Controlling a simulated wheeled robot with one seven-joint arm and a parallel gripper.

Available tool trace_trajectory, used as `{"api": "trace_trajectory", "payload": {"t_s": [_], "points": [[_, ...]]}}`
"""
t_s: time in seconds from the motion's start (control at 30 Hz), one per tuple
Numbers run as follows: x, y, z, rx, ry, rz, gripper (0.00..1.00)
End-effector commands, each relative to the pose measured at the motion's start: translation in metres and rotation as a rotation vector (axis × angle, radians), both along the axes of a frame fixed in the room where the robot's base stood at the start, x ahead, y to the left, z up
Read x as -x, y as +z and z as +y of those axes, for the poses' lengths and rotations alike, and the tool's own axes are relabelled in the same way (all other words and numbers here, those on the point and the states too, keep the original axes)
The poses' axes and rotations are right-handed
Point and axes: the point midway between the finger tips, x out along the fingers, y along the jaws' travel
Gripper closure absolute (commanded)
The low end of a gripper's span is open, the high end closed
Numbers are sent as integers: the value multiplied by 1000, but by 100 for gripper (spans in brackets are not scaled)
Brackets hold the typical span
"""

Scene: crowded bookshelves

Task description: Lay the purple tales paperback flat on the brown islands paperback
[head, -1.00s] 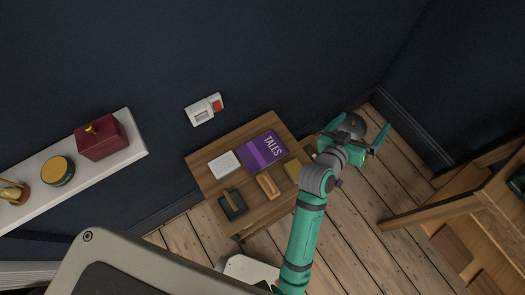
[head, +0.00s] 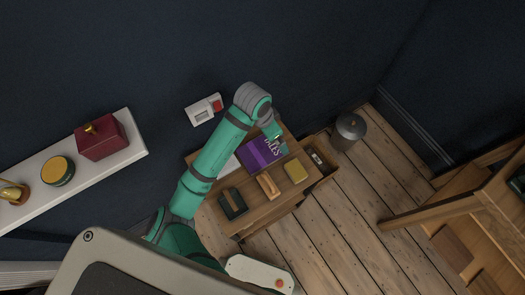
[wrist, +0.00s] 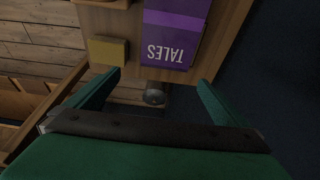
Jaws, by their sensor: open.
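The purple tales paperback (head: 258,155) lies flat on the small wooden table, partly hidden by my arm in the head view. In the wrist view the paperback (wrist: 172,32) shows its TALES lettering upside down, just beyond my fingers. My gripper (head: 279,143) is over the table's far right edge in the head view. In the wrist view my gripper (wrist: 157,80) is open and empty, its fingers apart on either side of the near end of the paperback. I cannot make out a brown islands paperback.
The table (head: 254,207) also holds a dark green holder (head: 232,204), a tan wooden item (head: 268,186), a yellow block (head: 295,171) and a white pad (head: 230,167).

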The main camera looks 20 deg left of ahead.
Motion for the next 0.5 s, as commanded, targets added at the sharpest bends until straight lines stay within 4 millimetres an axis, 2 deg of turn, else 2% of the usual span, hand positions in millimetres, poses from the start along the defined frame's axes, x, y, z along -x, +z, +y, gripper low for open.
{"api": "trace_trajectory", "payload": {"t_s": [0.03, 0.1, 0.2, 0.5], "points": [[9, -3, 15, -29, 0, 34, 0], [20, -6, 28, -54, -3, 72, 0], [28, -11, 38, -72, -3, 101, 0], [25, -51, 36, -74, -3, 107, 0]]}}
